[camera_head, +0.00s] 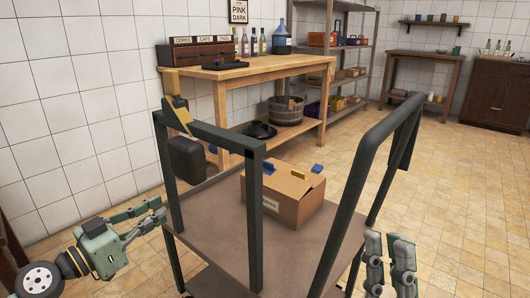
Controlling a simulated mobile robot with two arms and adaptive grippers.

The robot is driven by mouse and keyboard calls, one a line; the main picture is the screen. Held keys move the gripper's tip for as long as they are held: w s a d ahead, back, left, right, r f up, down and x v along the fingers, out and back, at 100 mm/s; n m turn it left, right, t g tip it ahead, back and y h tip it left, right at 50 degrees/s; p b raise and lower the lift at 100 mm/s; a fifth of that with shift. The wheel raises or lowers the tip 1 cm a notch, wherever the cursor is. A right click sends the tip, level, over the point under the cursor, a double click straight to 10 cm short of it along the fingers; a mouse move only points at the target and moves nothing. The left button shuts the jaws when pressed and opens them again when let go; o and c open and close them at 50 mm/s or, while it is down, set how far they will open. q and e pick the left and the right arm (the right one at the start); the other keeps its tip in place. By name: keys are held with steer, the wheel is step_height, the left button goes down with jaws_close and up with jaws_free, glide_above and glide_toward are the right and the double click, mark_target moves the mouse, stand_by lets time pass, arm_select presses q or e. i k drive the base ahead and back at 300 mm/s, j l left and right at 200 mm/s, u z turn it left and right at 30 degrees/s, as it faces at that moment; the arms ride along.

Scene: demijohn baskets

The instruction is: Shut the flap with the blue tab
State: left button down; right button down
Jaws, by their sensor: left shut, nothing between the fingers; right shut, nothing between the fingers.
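A cardboard box (284,196) stands on the brown deck of a dark-framed cart (214,226). A yellow tab (299,174) shows on its top. One blue tab (318,168) shows at the box's right upper edge, and another blue piece (268,167) shows at its left, close to the cart's front post. How far each flap is open is too small to tell. My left gripper (155,213) is shut and empty, left of the cart and apart from the box. My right gripper (390,262) is shut and empty at the lower right, beside the cart, also apart from the box.
The cart's dark upright frame (258,210) and right handle rail (352,185) stand around the box. Behind is a wooden workbench (270,78) with bottles, a demijohn (282,38) and a basket (286,111) below. Metal shelves (345,72) stand beyond. The tiled floor at right is clear.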

mark_target(289, 186)
steer(key=i+l, duration=0.75)
steer(key=l, duration=0.15)
